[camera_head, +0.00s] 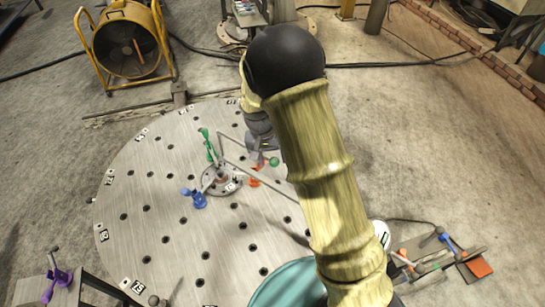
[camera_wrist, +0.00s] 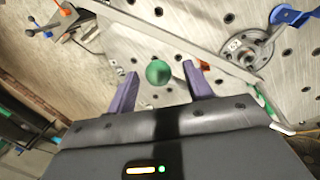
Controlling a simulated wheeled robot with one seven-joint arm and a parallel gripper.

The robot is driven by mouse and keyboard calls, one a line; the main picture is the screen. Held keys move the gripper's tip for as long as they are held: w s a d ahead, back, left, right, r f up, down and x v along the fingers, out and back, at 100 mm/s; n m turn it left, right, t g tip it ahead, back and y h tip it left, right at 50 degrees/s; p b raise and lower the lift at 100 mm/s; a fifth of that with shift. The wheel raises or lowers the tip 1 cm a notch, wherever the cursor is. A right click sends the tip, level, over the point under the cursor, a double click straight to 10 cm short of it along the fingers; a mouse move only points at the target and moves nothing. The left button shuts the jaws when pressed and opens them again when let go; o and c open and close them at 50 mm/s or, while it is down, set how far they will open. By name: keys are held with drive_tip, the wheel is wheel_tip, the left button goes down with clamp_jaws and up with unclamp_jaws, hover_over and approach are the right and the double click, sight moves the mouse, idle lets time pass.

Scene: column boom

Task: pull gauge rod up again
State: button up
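A green ball knob (camera_wrist: 158,72) shows in the wrist view between and beyond the two purple fingertips of my gripper (camera_wrist: 159,76). In the head view the green ball (camera_head: 274,161) is right of the round hub (camera_head: 222,181) on the plate. My gripper there is partly hidden behind my arm.
A grey bar (camera_wrist: 165,45) crosses the perforated round plate (camera_head: 165,235) close to the gripper. Blue (camera_head: 195,198), green (camera_head: 208,145) and orange (camera_head: 254,182) clamp-like parts stand near the hub. A yellow fan (camera_head: 127,48) stands at the back left. The plate's left side is mostly clear.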

drive_tip(key=shift+d, duration=0.1)
drive_tip(key=a+r+b, duration=0.3)
drive_tip(key=r, duration=1.4)
drive_tip(key=shift+a, duration=0.2)
drive_tip(key=shift+w, duration=0.1)
drive_tip(key=s+d+f+t+y, duration=0.1)
drive_tip(key=s+d+f, duration=0.4)
drive_tip(key=s+d, duration=0.2)
drive_tip(key=s+d+f+n+t+y, duration=0.1)
drive_tip(key=s+d+f, duration=0.3)
drive_tip(key=s+d, duration=0.3)
drive_tip(key=s, duration=0.2)
drive_tip(key=shift+s+f+t, duration=0.4)
drive_tip(key=shift+d, duration=0.1)
idle(0.3)
